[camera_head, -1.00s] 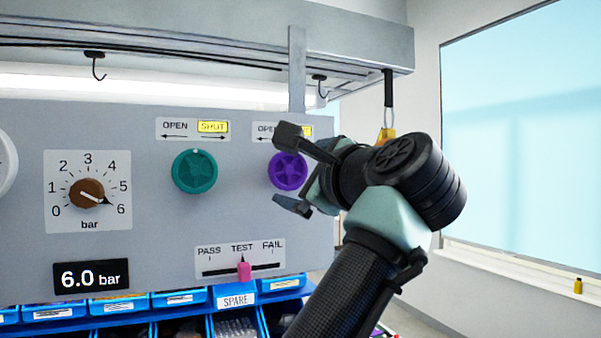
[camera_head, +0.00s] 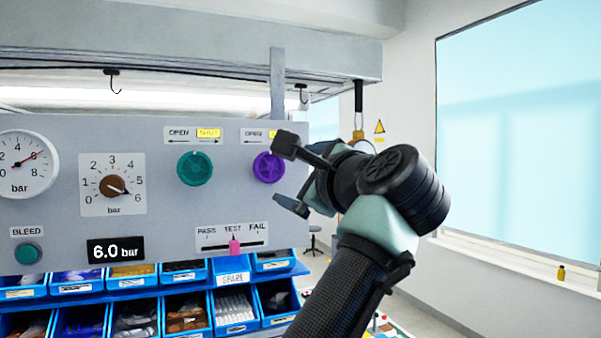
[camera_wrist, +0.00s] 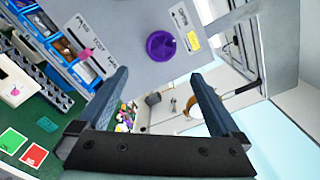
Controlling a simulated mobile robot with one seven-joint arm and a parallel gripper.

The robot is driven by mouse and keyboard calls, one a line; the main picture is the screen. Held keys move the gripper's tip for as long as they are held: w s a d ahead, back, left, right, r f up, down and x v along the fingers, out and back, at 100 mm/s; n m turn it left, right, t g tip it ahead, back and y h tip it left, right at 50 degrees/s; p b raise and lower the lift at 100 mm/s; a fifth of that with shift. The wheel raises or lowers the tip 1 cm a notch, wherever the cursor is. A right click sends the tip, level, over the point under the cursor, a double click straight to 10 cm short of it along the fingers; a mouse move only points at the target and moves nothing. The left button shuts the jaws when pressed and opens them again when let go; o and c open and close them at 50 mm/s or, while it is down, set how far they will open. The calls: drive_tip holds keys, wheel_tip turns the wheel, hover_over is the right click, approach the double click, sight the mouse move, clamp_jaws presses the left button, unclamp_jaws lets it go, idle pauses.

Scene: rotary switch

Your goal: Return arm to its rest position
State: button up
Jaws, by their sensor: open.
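My gripper (camera_head: 289,174) is open and empty at the right of the grey panel (camera_head: 70,145) in the head view. In the wrist view its two fingers (camera_wrist: 160,100) stand wide apart with nothing between them. The purple knob (camera_head: 268,167) is just left of the fingers in the head view; it also shows beyond them in the wrist view (camera_wrist: 161,46). Part of the label above it is hidden by a finger. The brown rotary switch (camera_head: 113,186) points near 6, and the display (camera_head: 116,250) reads 6.0 bar.
A green knob (camera_head: 194,168) and a pink PASS/TEST/FAIL slider (camera_head: 235,247) are on the panel. A pressure gauge (camera_head: 27,165) and a BLEED button (camera_head: 28,253) are at left. Blue bins (camera_head: 185,310) sit below. Hooks hang from the overhead beam. Open floor lies at right.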

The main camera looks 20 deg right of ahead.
drive_tip(key=s+f+n+t+h+b, duration=0.2)
drive_tip(key=s+f+n+h+b, duration=0.3)
drive_tip(key=s+n+h+b, duration=0.15)
drive_tip(key=s+a+f+n+t+y+b, duration=0.2)
drive_tip(key=s+a+n+t+y, duration=0.1)
drive_tip(key=s+a+n, duration=0.5)
drive_tip(key=s+a+f+n+t+y+b, duration=0.2)
drive_tip(key=s+a+n+t+y+b, duration=0.1)
drive_tip(key=s+a+n, duration=0.6)
drive_tip(key=shift+a+n+t+b, duration=0.35)
drive_tip(key=shift+a+n+t, duration=0.3)
drive_tip(key=shift+a, duration=0.35)
drive_tip(key=shift+c, duration=0.2)
